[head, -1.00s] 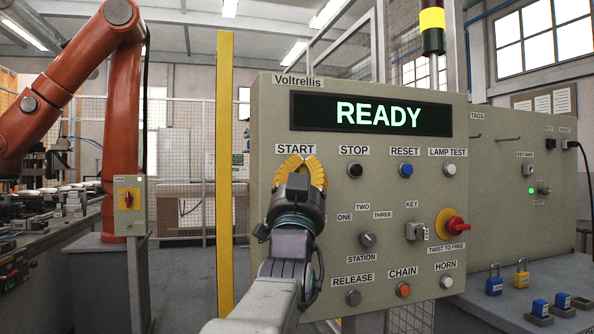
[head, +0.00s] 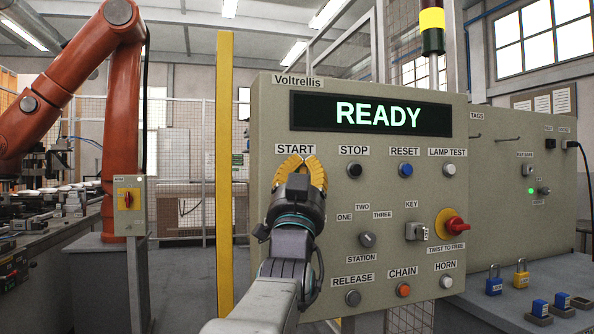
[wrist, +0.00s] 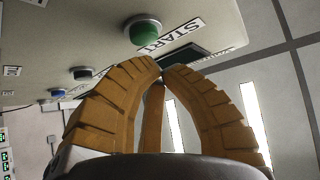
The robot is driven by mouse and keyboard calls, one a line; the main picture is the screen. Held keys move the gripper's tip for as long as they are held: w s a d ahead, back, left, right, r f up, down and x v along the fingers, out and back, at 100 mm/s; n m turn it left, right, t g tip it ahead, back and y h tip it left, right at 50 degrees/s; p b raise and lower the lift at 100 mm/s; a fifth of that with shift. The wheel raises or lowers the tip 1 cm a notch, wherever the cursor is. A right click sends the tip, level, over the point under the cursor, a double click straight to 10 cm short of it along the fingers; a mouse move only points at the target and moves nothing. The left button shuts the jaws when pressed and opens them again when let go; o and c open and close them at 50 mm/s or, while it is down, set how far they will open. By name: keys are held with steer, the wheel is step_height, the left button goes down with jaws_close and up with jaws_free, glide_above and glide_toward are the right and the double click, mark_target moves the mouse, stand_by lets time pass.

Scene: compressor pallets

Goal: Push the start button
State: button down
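The start button (wrist: 142,32) is a green round button in a metal ring, beside the START label (wrist: 168,37) in the wrist view. In the head view the START label (head: 295,149) shows on the panel, but the button below it is hidden behind my gripper (head: 301,160). My gripper (wrist: 163,68) has orange ribbed fingers whose tips come together with nothing between them. In the wrist view the tips are apart from the button, with the button beyond them and slightly left. The panel display (head: 377,115) reads READY.
The stop button (head: 354,170), reset button (head: 405,170) and lamp test button (head: 450,170) sit in the same row. The station knob (head: 367,240), key switch (head: 416,231) and red emergency knob (head: 456,226) are lower. A yellow post (head: 225,190) stands left of the panel.

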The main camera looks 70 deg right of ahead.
steer(key=shift+w+d+f+b, duration=0.15)
steer(key=shift+d+b, duration=0.15)
steer(key=shift+b, duration=0.4)
steer(key=shift+w+d+b, duration=0.35)
steer(key=shift+d+b, duration=0.15)
steer(key=shift+d, duration=0.05)
stand_by(0.9)
steer(key=shift+s+a, duration=0.1)
steer(key=shift+a, duration=0.05)
steer(key=shift+s+a+b, duration=0.35)
steer(key=shift+a+b, duration=0.35)
steer(key=shift+b, duration=0.4)
stand_by(0.9)
